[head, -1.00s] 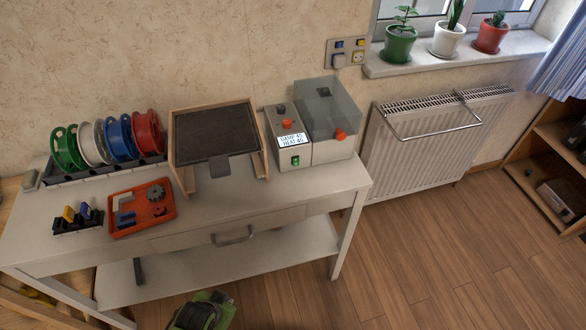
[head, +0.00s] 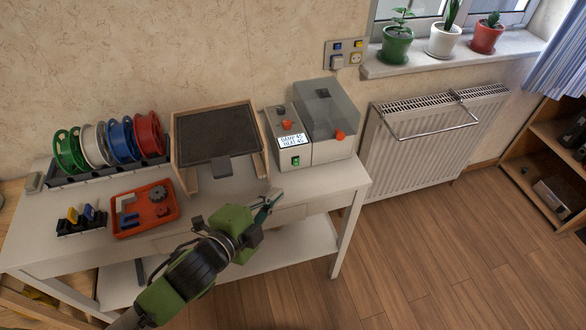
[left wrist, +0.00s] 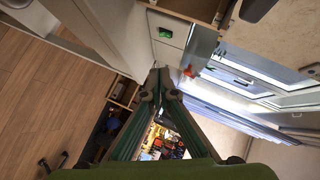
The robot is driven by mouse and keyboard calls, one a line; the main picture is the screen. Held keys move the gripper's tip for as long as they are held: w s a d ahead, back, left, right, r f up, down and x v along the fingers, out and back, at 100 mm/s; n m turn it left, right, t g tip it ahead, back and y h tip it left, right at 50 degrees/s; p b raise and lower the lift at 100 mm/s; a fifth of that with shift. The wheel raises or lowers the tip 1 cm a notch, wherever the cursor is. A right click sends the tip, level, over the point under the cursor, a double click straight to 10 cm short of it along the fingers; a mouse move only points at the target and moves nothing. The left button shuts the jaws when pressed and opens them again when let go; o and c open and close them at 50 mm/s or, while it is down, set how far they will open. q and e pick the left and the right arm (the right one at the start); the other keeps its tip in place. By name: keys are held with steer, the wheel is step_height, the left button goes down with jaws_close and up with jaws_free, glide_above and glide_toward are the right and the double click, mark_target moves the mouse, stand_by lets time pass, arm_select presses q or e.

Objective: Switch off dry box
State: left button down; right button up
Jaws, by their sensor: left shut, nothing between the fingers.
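The dry box (head: 325,120) is a grey box with a clear smoky lid at the right end of the white table. Its front panel has a lit display (head: 291,140), an orange knob (head: 287,125) and a green switch (head: 295,161) low on the front. The green switch also shows in the left wrist view (left wrist: 165,33). My left gripper (head: 274,195) is shut and empty, over the table's front edge, below and left of the switch and apart from it. Its closed tips show in the left wrist view (left wrist: 160,82). My right gripper is out of view.
A wooden-sided stand with a dark plate (head: 216,132) is left of the dry box. Further left are a red tray (head: 145,222) of small parts and a spool rack (head: 70,177). A radiator (head: 430,140) stands right of the table.

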mark_target(296, 161)
arm_select(q)
steer(key=shift+d+r+m, duration=0.2)
steer(key=shift+d+m, duration=0.05)
steer(key=shift+m, duration=0.05)
steer(key=x, duration=0.9)
steer(key=shift+w+d+p, duration=0.2)
steer(key=shift+w+p, duration=0.15)
steer(key=shift+w+a+f, duration=0.1)
steer(key=shift+w+f, duration=0.15)
steer(key=shift+w, duration=0.3)
steer(key=shift+w+a+f, duration=0.15)
steer(key=shift+w+f, duration=0.1)
steer(key=shift+w, duration=0.25)
steer(key=shift+w+a+f, duration=0.25)
steer(key=shift+w+f, duration=0.2)
steer(key=shift+w, duration=0.25)
